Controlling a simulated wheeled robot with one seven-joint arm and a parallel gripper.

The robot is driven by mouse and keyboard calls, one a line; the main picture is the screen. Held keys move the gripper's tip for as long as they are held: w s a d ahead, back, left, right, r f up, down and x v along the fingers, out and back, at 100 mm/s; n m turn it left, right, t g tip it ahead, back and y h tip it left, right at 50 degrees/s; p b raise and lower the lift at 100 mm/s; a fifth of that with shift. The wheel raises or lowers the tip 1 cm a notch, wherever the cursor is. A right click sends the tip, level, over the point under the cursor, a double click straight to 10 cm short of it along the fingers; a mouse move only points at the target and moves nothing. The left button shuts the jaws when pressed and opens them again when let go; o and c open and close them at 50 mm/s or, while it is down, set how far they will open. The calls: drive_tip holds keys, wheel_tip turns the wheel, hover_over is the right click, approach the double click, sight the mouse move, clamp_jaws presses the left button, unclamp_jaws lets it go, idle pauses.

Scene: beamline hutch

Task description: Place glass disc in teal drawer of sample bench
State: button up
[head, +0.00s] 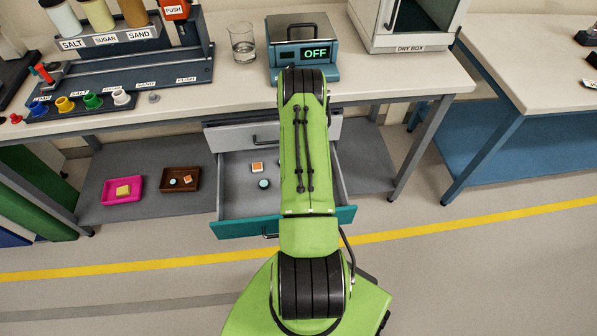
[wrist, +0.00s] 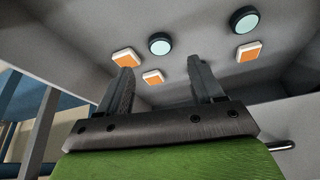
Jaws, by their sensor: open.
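The teal drawer (head: 290,222) of the sample bench (head: 262,104) is pulled open, and its grey inside shows. In the wrist view, two round glass discs with dark rims, one nearer the middle (wrist: 159,44) and one farther right (wrist: 244,19), lie on the drawer floor. A disc also shows in the head view (head: 264,183). My gripper (wrist: 160,68) is open, with nothing between its two fingers. It is at the drawer, close to the discs and apart from them. In the head view my green arm hides the gripper and part of the drawer.
Several orange-and-white square pieces (wrist: 247,52) share the drawer. A grey drawer (head: 230,136) sits above it. The bench top holds a glass beaker (head: 242,42), an instrument reading OFF (head: 303,70) and a dry box (head: 410,28). Pink (head: 108,196) and brown (head: 165,186) trays lie on the lower shelf.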

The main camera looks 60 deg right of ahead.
drive_tip(key=w+a+r+n+t, duration=0.1)
drive_tip(key=w+a+r+n, duration=0.15)
drive_tip(key=a+r, duration=0.55)
drive_tip(key=w+a+r+n+y, duration=0.1)
drive_tip(key=w+a+r, duration=0.2)
drive_tip(key=r, duration=1)
drive_tip(key=w+a+r+n+t, duration=0.1)
drive_tip(key=w+a+r+n, duration=0.15)
drive_tip(key=a+r, duration=0.55)
drive_tip(key=s+a+r+n+y, duration=0.1)
drive_tip(key=s+a+r, duration=0.1)
drive_tip(key=a+r, duration=0.25)
drive_tip(key=s+a+r+n, duration=0.1)
drive_tip(key=s+a+r, duration=0.2)
drive_tip(key=r, duration=0.3)
drive_tip(key=s+a+r+n+t+y, duration=0.1)
drive_tip(key=s+a+r+n+y, duration=0.1)
drive_tip(key=s+a, duration=0.5)
drive_tip(key=s+r+n, duration=0.1)
drive_tip(key=s+n, duration=0.1)
drive_tip(key=s, duration=0.2)
drive_tip(key=shift+s+a+r+p, duration=0.15)
drive_tip(key=shift+a+r+p, duration=0.05)
drive_tip(key=shift+r+p, duration=0.15)
